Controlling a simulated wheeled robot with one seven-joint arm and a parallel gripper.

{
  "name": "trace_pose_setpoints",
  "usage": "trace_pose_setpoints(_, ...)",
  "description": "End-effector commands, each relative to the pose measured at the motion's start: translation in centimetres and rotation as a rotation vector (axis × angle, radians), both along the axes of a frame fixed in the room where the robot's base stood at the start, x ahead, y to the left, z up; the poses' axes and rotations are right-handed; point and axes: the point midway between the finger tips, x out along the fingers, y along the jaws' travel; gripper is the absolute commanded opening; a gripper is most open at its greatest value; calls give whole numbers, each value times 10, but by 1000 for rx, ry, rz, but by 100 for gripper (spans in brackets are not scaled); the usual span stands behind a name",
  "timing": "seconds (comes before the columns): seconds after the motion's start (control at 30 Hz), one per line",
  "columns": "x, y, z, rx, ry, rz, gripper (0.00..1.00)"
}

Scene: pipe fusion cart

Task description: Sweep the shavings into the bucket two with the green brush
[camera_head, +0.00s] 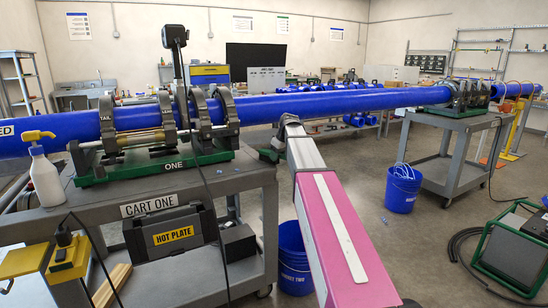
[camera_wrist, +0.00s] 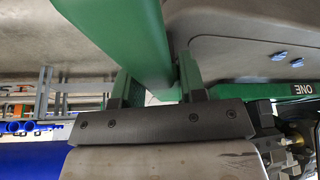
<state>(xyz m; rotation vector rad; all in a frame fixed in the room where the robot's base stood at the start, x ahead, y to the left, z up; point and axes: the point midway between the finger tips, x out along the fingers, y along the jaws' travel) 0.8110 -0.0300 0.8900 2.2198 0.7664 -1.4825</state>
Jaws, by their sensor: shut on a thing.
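My gripper (camera_head: 284,126) is at the right end of cart one. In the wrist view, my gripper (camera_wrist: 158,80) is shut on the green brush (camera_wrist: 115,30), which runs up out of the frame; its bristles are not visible. A small green part of the brush shows in the head view (camera_head: 268,156), beside the cart's edge. Blue shavings (camera_wrist: 287,58) lie on the grey cart top in the wrist view. The blue bucket two (camera_head: 291,262) stands on the floor right of the cart, partly hidden behind my arm.
Cart one (camera_head: 230,180) carries a green-based clamp machine (camera_head: 155,168) holding a long blue pipe (camera_head: 310,105). Another blue bucket (camera_head: 402,190) stands by the far cart (camera_head: 455,125). Floor between the carts is mostly clear.

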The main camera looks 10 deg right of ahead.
Motion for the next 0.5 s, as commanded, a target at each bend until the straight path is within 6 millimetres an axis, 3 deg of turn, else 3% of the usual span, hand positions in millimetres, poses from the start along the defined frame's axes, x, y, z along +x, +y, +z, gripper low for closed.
trace_pose_setpoints(0.5, -2, 7, 30, 0, -2, 1, 19)
